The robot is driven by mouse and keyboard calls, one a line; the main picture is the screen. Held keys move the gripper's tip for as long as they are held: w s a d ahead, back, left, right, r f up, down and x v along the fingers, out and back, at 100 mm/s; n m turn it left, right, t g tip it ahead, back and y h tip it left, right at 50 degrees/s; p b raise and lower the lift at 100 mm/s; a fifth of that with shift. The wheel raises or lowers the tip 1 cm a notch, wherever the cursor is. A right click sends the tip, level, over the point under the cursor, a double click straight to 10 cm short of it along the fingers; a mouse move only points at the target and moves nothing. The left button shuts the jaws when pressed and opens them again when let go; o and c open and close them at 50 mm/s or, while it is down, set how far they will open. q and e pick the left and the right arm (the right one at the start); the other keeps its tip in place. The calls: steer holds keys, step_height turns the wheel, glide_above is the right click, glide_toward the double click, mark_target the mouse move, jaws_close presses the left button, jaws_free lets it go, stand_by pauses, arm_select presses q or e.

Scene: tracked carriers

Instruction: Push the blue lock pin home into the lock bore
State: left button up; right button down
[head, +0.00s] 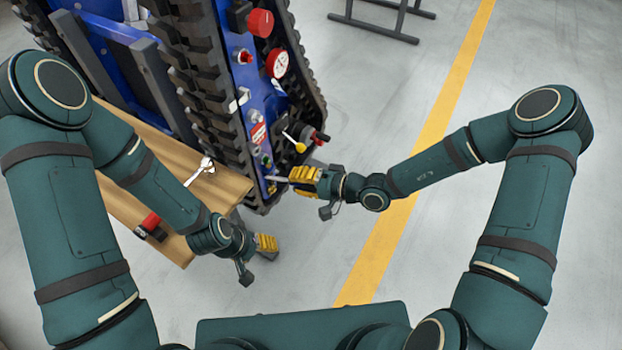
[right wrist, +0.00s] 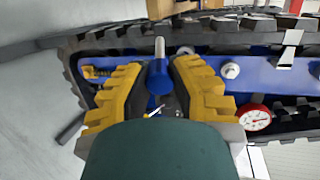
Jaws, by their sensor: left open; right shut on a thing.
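The blue lock pin (right wrist: 158,82) sits between the yellow-padded fingers of my right gripper (right wrist: 160,68) in the right wrist view. Its bare grey shaft points away from me, towards the blue side of the tracked carrier (right wrist: 200,72). In the head view my right gripper (head: 292,180) is at the carrier's near lower end, with the grey shaft (head: 277,178) reaching left to the blue panel. I cannot make out the lock bore, or whether the shaft tip is inside it. My left gripper (head: 260,261) is open and empty, below the bench corner.
A gauge (head: 277,64), a red knob (head: 260,22) and a yellow-knobbed lever (head: 298,146) stick out from the carrier.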

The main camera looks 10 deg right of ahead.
steer(key=shift+w+d+f+m+t+y+b, duration=0.1)
steer(key=shift+d+m+t+y+b, duration=0.05)
steer(key=shift+d+m+t, duration=0.15)
steer(key=shift+w+d+f+m+t+y+b, duration=0.1)
steer(key=shift+d+t+y+b, duration=0.05)
steer(key=shift+t, duration=0.25)
steer(key=d+t, duration=0.1)
steer(key=d+m+t+b, duration=0.1)
steer(key=shift+w+d+r+t, duration=0.1)
steer(key=shift+w+r+t, duration=0.05)
steer(key=shift+r+t, duration=0.25)
steer(key=shift+m, duration=0.3)
steer(key=shift+x, duration=2.85)
